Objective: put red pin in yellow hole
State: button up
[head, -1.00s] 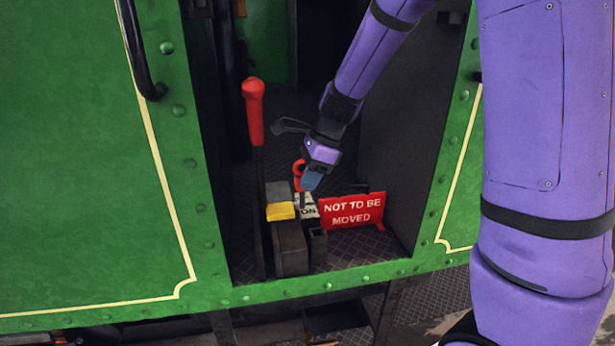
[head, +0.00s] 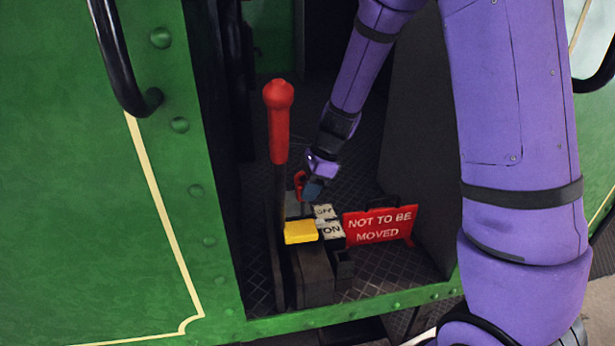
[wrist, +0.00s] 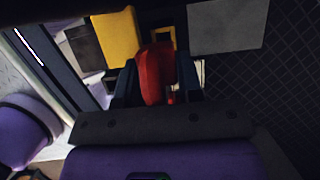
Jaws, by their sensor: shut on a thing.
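My gripper (head: 312,188) is shut on the red pin (head: 299,182), holding it above the far end of the lever box in the head view. In the wrist view the red pin (wrist: 156,70) stands between my two dark fingers. A small yellow-rimmed opening (wrist: 170,33) shows just beyond the pin, partly covered by it. It looks like the yellow hole; the pin appears in front of it, and I cannot tell whether they touch. In the head view the hole is hidden. A solid yellow block (head: 300,232) sits on the box and also shows in the wrist view (wrist: 114,38).
A tall red-handled lever (head: 278,125) stands left of my gripper. A red "NOT TO BE MOVED" sign (head: 380,225) stands to the right, beside white OFF and ON plates (head: 330,230). A grey panel (wrist: 226,27) is right of the pin. Dark walls flank the doorway.

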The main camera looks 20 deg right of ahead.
jog(key=shift+f, duration=1.25)
jog(key=shift+f, duration=2.15)
dwell(0.7)
jog(key=o, duration=1.1)
jog(key=shift+s, duration=0.1)
jog(key=v, duration=1.1)
jog(key=shift+w+f, duration=0.1)
jog(key=shift+w, duration=0.1)
